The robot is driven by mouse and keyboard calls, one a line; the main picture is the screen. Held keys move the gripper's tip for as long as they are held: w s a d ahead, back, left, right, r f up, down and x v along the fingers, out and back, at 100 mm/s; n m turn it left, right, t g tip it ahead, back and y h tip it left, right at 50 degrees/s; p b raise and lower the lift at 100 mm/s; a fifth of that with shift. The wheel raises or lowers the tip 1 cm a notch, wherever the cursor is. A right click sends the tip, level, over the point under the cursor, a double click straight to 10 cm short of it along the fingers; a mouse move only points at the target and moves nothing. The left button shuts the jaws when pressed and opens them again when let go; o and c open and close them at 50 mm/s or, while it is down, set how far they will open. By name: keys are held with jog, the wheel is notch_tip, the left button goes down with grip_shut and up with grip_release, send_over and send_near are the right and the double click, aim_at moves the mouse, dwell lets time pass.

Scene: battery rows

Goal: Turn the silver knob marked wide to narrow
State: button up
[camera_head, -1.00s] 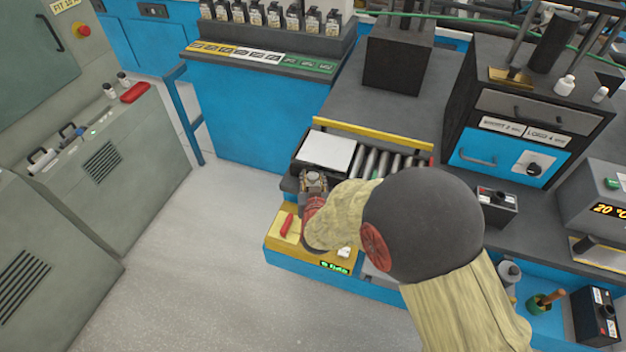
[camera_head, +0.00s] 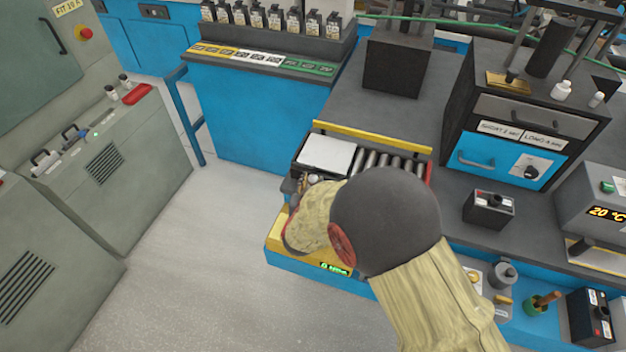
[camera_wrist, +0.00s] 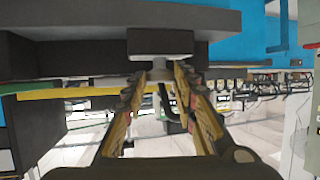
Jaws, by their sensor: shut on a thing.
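In the wrist view the two yellow-and-dark fingers of my gripper (camera_wrist: 158,84) close around a small pale grey piece under a dark grey block (camera_wrist: 168,42). This piece appears to be the silver knob (camera_wrist: 160,68); its wide and narrow marks cannot be read. In the head view my arm covers most of the gripper and the knob, at the front of the roller bench by the white plate (camera_head: 326,152). Which way the knob points cannot be told.
A yellow ledge with a green display (camera_head: 335,268) lies below my arm. Rollers (camera_head: 385,162) lie right of the plate. Grey floor is open at left.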

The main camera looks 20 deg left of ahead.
jog(key=m+h+p, duration=0.2)
jog(key=shift+a+r+h+p, duration=0.2)
jog(key=shift+a+h+p, duration=0.1)
jog(key=shift+a+p, duration=0.05)
jog(key=m+h+p, duration=0.1)
jog(key=h, duration=0.1)
jog(key=m+h+p, duration=0.1)
jog(key=m+p, duration=0.1)
jog(key=shift+a+f+g+h, duration=0.2)
jog(key=shift+g+h, duration=0.1)
jog(key=shift+h, duration=0.1)
jog(key=shift+m, duration=0.4)
jog(key=o, duration=1.1)
jog(key=v, duration=1.2)
jog(key=shift+a, duration=0.15)
jog(key=shift+w, duration=0.1)
